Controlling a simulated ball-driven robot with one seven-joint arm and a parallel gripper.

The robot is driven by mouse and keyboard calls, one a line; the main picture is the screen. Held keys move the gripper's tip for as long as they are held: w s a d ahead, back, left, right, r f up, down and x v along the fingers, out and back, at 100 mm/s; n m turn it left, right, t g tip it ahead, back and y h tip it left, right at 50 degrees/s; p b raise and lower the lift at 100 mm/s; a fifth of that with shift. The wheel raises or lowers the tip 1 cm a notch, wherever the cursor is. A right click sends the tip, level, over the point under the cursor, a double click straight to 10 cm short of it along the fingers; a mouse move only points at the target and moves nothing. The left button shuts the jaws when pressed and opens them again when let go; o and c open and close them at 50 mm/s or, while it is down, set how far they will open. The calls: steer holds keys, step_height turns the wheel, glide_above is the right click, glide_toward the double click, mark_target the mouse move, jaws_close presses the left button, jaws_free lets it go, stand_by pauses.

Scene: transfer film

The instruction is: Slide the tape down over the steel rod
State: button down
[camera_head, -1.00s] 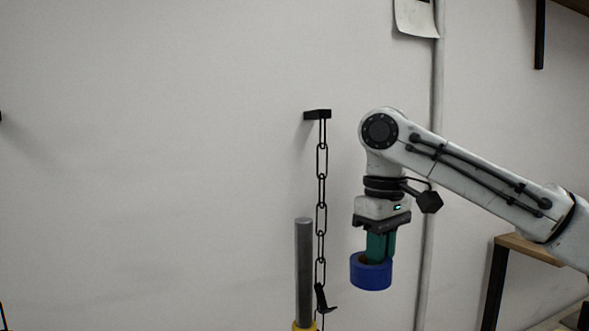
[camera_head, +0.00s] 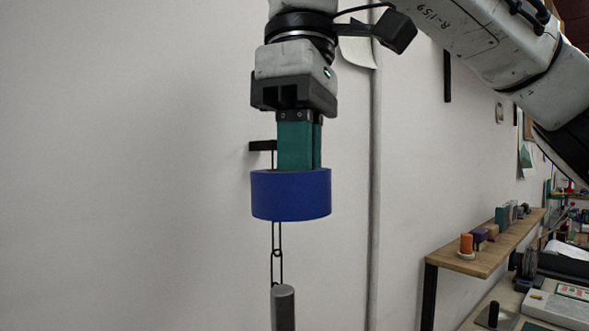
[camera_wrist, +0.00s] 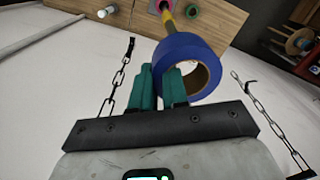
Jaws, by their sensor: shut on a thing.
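The blue tape roll (camera_head: 290,196) is held level by my gripper (camera_head: 297,172), its green fingers gripping the roll's wall; the roll also shows in the wrist view (camera_wrist: 187,50). The grey steel rod (camera_head: 283,308) stands upright below the tape in the head view, with a clear gap between its top and the tape's lower edge. The rod's lower part is out of frame there. In the wrist view I cannot make out the rod's top clearly.
A black chain (camera_head: 277,258) hangs from a wall bracket (camera_head: 261,146), passing behind the tape. A wooden shelf (camera_head: 487,254) with small items is at right. In the wrist view chains hang on both sides, and a yellow post (camera_wrist: 168,23) shows beyond the tape.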

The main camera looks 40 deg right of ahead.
step_height(320, 180, down, 6)
steer(key=b, duration=0.3)
steer(key=shift+b, duration=0.3)
steer(key=shift+r+p, duration=0.1)
steer(key=shift+p, duration=0.9)
stand_by(1.8)
steer(key=shift+f+b, duration=1.45)
steer(key=shift+f, duration=0.95)
steer(key=shift+r, duration=0.15)
steer(key=shift+r+p, duration=1.95)
steer(key=shift+p, duration=0.35)
